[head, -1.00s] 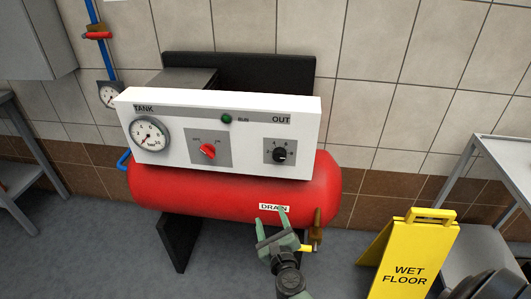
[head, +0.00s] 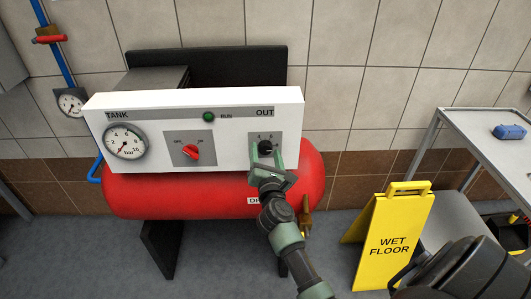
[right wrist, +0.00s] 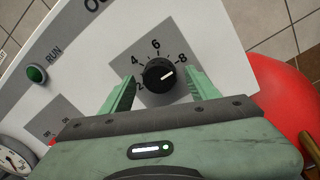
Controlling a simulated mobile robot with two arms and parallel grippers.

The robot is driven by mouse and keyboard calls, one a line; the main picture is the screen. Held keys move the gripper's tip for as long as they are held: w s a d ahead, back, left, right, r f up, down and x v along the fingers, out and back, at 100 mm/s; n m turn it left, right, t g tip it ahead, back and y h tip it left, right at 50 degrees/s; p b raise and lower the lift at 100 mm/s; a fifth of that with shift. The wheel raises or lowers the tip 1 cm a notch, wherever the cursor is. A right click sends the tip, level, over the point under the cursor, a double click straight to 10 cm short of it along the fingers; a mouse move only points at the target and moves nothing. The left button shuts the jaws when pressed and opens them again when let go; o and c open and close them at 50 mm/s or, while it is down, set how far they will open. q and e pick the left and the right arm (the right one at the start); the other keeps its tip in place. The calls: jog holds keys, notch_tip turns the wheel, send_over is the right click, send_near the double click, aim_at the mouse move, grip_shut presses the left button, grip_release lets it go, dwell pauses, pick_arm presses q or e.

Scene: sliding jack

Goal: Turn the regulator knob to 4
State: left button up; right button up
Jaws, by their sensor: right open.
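The black regulator knob (head: 265,145) is under the OUT label at the right end of the white panel (head: 230,155). In the right wrist view the knob (right wrist: 158,74) has a dial marked 2, 4, 6, 8. Its white pointer line points right, to the 8 side of the dial. My right gripper (head: 267,153) is open in front of the knob. In the right wrist view its green fingers (right wrist: 160,88) stand on either side of the knob, with gaps showing. Whether the fingertips reach around the knob is unclear. My left gripper is not in view.
The panel also carries a TANK gauge (head: 125,142), a red switch (head: 192,152) and a green RUN lamp (head: 208,116). The red tank (head: 180,197) bulges out below. A yellow wet floor sign (head: 395,240) and a grey cart (head: 490,150) stand to the right.

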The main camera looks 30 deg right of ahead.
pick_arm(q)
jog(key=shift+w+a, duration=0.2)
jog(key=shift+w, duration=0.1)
pick_arm(e)
jog(key=shift+w+d, duration=0.1)
grip_shut()
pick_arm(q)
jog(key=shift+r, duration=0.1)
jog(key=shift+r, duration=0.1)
